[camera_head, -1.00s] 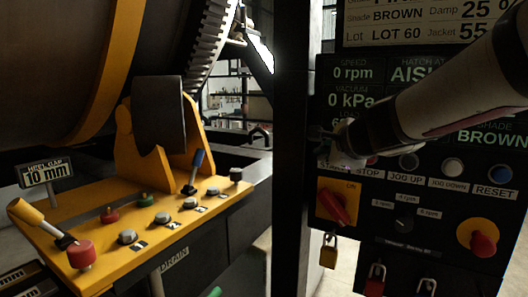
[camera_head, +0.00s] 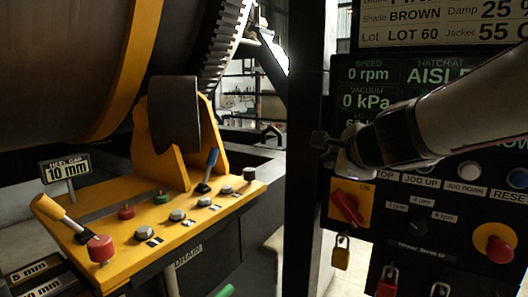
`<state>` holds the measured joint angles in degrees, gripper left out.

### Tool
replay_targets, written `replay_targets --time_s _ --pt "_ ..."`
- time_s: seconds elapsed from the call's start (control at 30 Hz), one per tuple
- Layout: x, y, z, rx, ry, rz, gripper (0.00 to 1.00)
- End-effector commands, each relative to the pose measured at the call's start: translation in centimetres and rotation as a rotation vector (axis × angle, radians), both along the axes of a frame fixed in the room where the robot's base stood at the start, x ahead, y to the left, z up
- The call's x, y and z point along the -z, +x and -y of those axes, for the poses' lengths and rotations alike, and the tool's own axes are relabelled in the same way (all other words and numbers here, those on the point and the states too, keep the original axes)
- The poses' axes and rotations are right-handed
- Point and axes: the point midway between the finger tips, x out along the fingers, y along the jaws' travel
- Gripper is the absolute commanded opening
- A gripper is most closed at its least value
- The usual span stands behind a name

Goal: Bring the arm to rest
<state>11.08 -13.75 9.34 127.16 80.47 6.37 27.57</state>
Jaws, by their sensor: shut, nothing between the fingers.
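My arm (camera_head: 450,110) reaches in from the right edge, across the front of the dark control panel (camera_head: 380,210). My gripper (camera_head: 328,146) is at its left end, close to the panel's left edge and the dark post. It is shut and holds nothing. The arm hides part of the panel's display and the buttons behind it. I cannot tell whether the gripper touches the panel.
The panel has a red rotary switch (camera_head: 347,207), a red knob (camera_head: 494,243) and hanging padlocks (camera_head: 341,252). A dark post (camera_head: 304,150) stands left of it. A yellow console (camera_head: 165,222) with levers and buttons lies at left, under a large drum (camera_head: 60,70).

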Motion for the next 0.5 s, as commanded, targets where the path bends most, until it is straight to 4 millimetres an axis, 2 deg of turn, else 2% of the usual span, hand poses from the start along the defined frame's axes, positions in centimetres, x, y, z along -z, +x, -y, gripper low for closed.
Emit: replay_targets --time_s 0.3,0.37,0.5 --pt "-0.1 -0.1 -0.1 -0.009 -0.008 0.001 0.0" --pt "-0.2 -0.8 -0.8 -0.058 -0.056 0.003 0.0" --pt "-0.1 -4.3 -3.3 -0.269 -0.27 0.0 0.0"
